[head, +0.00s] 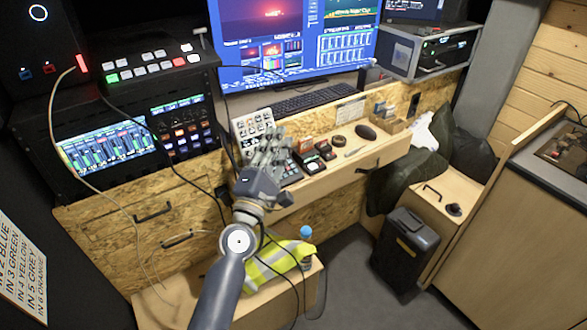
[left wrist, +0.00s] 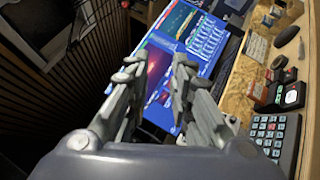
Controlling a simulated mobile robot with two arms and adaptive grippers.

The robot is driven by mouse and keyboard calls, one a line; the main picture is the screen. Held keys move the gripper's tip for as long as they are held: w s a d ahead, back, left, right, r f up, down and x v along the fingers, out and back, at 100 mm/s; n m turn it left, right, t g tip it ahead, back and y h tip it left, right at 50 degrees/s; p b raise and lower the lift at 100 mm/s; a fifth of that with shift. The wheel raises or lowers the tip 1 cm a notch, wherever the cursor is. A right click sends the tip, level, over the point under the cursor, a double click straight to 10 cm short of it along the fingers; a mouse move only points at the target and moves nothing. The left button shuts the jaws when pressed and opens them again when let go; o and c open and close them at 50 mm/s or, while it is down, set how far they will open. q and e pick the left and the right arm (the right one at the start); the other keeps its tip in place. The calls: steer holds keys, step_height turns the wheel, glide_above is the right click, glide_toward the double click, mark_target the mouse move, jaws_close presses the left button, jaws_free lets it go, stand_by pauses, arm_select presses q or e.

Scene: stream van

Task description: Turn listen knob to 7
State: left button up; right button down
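I cannot make out which control is the listen knob; no label reading "listen" is legible. A panel with rows of small orange and pale round controls (head: 185,130) is in the rack at left in the head view. A pale panel with small round controls (head: 241,124) stands behind my left gripper (head: 268,150), which partly covers it. The left gripper is over the front of the desk, its fingers pointing towards the monitor. In the left wrist view its two fingers (left wrist: 157,75) stand apart with nothing between them. My right gripper is in neither view.
A monitor (head: 290,35) and keyboard (head: 303,97) are at the back of the wooden desk. A dark keypad (left wrist: 272,138) and small boxes (head: 314,153) are right of the gripper. A switcher (head: 150,66) sits on the left rack. Cables hang by the arm.

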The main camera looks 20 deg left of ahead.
arm_select(q)
steer(key=s+d+f+m+g+h, duration=0.2)
steer(key=s+d+f+m+h, duration=0.1)
steer(key=m, duration=0.3)
steer(key=shift+d+f+m+h, duration=0.4)
steer(key=shift+d+f+h, duration=0.1)
steer(key=shift+d, duration=0.4)
